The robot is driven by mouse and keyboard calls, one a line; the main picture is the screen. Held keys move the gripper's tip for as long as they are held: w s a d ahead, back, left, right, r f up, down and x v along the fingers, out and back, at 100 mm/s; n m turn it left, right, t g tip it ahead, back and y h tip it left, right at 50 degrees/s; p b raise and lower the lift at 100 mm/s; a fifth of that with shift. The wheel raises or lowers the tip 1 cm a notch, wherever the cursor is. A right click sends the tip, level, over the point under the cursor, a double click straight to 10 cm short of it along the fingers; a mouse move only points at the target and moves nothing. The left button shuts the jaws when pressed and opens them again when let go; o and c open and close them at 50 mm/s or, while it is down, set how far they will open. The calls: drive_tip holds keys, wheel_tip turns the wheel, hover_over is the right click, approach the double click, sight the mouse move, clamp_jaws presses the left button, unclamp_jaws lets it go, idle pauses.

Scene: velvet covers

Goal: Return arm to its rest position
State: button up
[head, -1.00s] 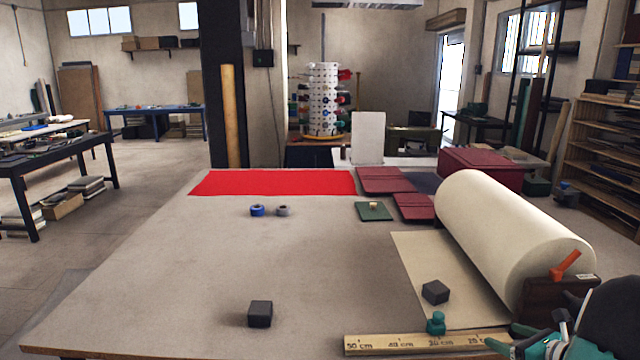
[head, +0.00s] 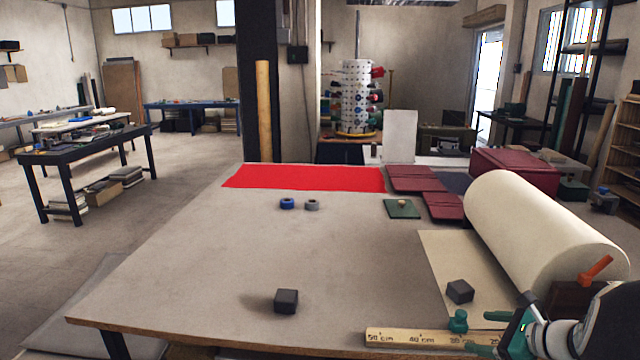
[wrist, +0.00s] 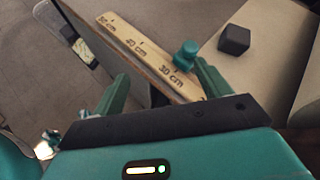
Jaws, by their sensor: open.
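My gripper (wrist: 160,90) shows in the wrist view with its two green fingers wide apart and nothing between them. In the head view my gripper (head: 497,330) is at the lower right, by the table's front edge. A wooden ruler (head: 400,338) with centimetre marks lies along that edge, and a small teal knob (head: 458,321) stands at it. In the wrist view the ruler (wrist: 140,50) runs beyond the fingers, with the teal knob (wrist: 186,53) near the right finger. I cannot tell whether the finger touches either one.
A large cream roll (head: 540,225) lies at the table's right, its sheet unrolled under a dark block (head: 459,291). Another dark block (head: 286,301) sits near the front. Red cloth (head: 300,177), blue (head: 287,203) and grey rings (head: 312,205) lie farther back. The table's middle is clear.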

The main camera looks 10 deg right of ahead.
drive_tip(key=s+a+r+n+g, duration=0.25)
drive_tip(key=a+n, duration=0.35)
drive_tip(key=a, duration=0.5)
drive_tip(key=s+a+r+n+g, duration=0.1)
drive_tip(key=a+r+n+g, duration=0.2)
drive_tip(key=a+n, duration=0.55)
drive_tip(key=s+a+r+n+h, duration=0.3)
drive_tip(key=s+a+n+h, duration=0.1)
drive_tip(key=s+a+n, duration=0.6)
drive_tip(key=a+n, duration=0.2)
drive_tip(key=n, duration=0.1)
drive_tip(key=shift+r, duration=0.3)
drive_tip(key=shift+s, duration=0.1)
